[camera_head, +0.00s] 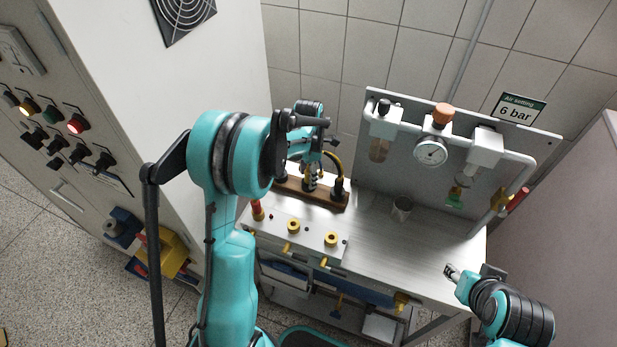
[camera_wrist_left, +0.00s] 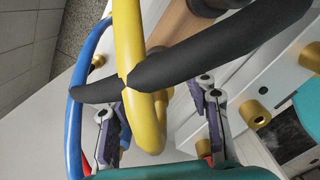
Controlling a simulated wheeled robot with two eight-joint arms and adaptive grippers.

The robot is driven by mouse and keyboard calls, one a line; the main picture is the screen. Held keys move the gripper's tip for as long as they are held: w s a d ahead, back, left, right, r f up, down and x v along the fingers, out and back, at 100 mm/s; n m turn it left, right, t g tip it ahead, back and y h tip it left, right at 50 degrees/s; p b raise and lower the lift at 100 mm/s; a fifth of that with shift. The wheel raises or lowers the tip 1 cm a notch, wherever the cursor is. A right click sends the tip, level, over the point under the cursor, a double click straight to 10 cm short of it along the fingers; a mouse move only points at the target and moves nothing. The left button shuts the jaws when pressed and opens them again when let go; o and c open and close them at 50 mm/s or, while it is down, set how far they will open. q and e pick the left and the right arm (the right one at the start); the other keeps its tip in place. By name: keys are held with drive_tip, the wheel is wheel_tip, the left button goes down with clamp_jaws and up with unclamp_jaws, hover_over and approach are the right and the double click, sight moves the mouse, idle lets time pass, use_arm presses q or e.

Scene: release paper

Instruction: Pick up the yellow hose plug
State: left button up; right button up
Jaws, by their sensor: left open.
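In the left wrist view the yellow hose (camera_wrist_left: 131,50) loops large, crossed by a thick black curved piece (camera_wrist_left: 215,58). My left gripper (camera_head: 311,172) is over the rack, partly hidden by its own wrist. In the wrist view its fingers (camera_wrist_left: 160,118) are spread, with the lower hose loop between them in the picture; contact cannot be told. My right gripper (camera_head: 457,273) hovers at the bench's right front, its jaw opening unclear.
A blue hose (camera_wrist_left: 76,120) curves beside the yellow one. A white panel with yellow fittings (camera_head: 331,239) stands in front of the rack. A small cup (camera_head: 402,209) and an air-regulator panel (camera_head: 430,150) are behind. The bench's right side (camera_head: 420,248) is clear.

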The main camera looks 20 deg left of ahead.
use_arm(q)
clamp_jaws()
